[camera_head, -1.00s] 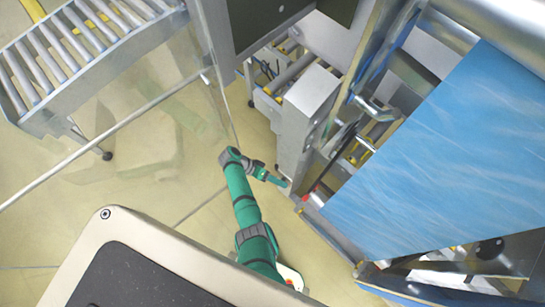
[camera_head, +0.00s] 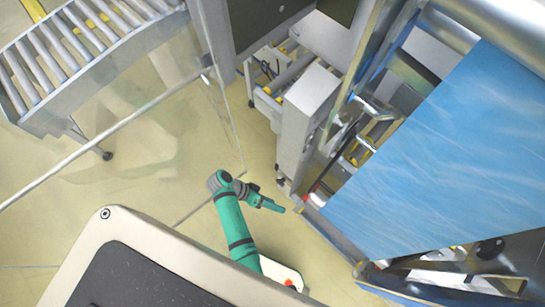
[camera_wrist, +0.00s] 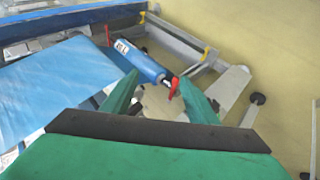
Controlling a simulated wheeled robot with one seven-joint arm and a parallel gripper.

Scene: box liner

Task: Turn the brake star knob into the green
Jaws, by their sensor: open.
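My gripper (camera_wrist: 159,79) is open, with its two green fingers apart and nothing held between them. In the head view my gripper (camera_head: 282,209) is a little left of the machine's lower corner. A small red part (camera_wrist: 174,88), perhaps the brake star knob, shows between the fingertips, near the right one and apparently beyond it. It sits at the end of a blue roller with a white label (camera_wrist: 140,60). In the head view a small red part (camera_head: 306,197) shows just right of the gripper. I cannot make out a star shape or a green zone.
A blue film sheet (camera_head: 430,150) slopes over the machine on the right. A grey housing (camera_head: 305,115) stands above the gripper in the head view. A roller conveyor (camera_head: 80,50) is at the upper left. The yellowish floor (camera_head: 180,180) left of my arm is clear.

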